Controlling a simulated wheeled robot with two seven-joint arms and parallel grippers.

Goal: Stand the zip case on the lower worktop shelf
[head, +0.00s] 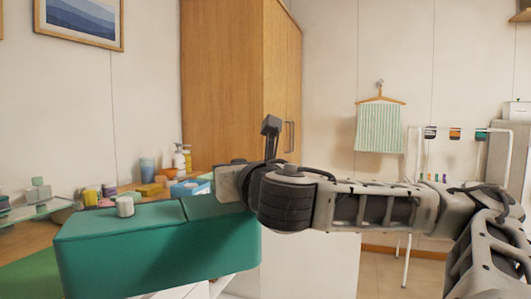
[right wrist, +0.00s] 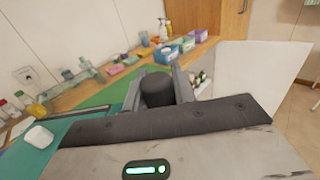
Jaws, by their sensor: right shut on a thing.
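The zip case, a large teal box-shaped case (head: 150,250), fills the lower left of the head view, with its length running across the picture. A small white round item (head: 125,206) shows at its top. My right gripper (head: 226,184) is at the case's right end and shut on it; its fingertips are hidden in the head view. In the right wrist view part of the teal case (right wrist: 20,158) shows at the lower left, with the white item (right wrist: 38,137) over it. My left gripper is not in view. I cannot clearly make out the lower worktop shelf.
A wooden worktop (right wrist: 75,97) holds bottles, small boxes and a green mat (right wrist: 118,92). A glass ledge (head: 35,213) with small items stands at the left. A tall wooden cabinet (head: 225,85) stands behind. A white panel (right wrist: 265,72) is right of the worktop. Floor at the right is open.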

